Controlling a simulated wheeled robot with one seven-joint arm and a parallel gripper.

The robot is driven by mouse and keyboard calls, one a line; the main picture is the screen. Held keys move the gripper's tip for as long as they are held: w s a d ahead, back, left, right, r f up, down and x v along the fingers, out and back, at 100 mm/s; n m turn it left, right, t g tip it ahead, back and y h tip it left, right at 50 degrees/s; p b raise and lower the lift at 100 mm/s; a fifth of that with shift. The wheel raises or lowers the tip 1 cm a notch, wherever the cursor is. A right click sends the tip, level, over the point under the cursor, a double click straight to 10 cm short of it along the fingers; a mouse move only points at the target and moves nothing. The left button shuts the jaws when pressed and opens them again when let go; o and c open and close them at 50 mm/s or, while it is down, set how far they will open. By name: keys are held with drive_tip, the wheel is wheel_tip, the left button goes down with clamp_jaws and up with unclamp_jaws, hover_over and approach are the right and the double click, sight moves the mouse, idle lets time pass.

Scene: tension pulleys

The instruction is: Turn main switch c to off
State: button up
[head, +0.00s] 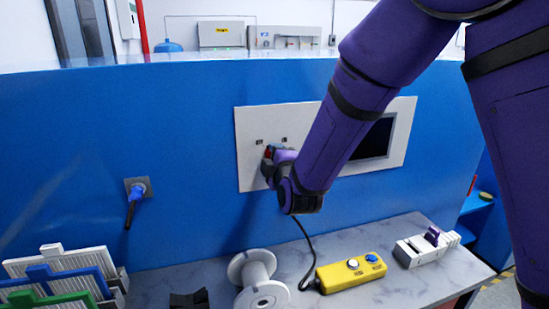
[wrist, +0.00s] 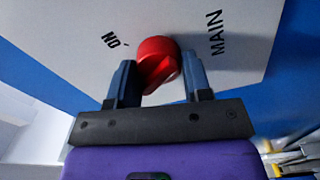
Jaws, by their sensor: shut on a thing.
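The main switch (wrist: 157,60) is a red rotary knob on a white panel (wrist: 85,35). Beside it in the wrist view are the printed words "ON" and "MAIN". In the head view the panel (head: 247,125) is set in the blue wall, and only a bit of red of the switch (head: 268,153) shows at my gripper. My gripper (wrist: 160,75) is shut on the red knob, with one dark finger on each side of it. It also shows in the head view (head: 270,156). The knob's ridge looks tilted in the wrist view. No "OFF" mark is legible.
A dark screen (head: 374,139) sits in the panel's right part, partly behind my arm. Below, a marble-look bench holds a white spool (head: 257,280), a yellow button box (head: 345,275) with a cable and a white device (head: 424,247). A blue plug (head: 136,192) is in the wall at left.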

drive_tip(key=shift+f+n, duration=0.1)
drive_tip(key=shift+n, duration=1.1)
drive_tip(key=o, duration=0.9)
drive_tip(key=shift+s, duration=0.1)
drive_tip(key=v, duration=1)
drive_tip(key=shift+s+d, duration=0.1)
drive_tip(key=shift+s, duration=0.25)
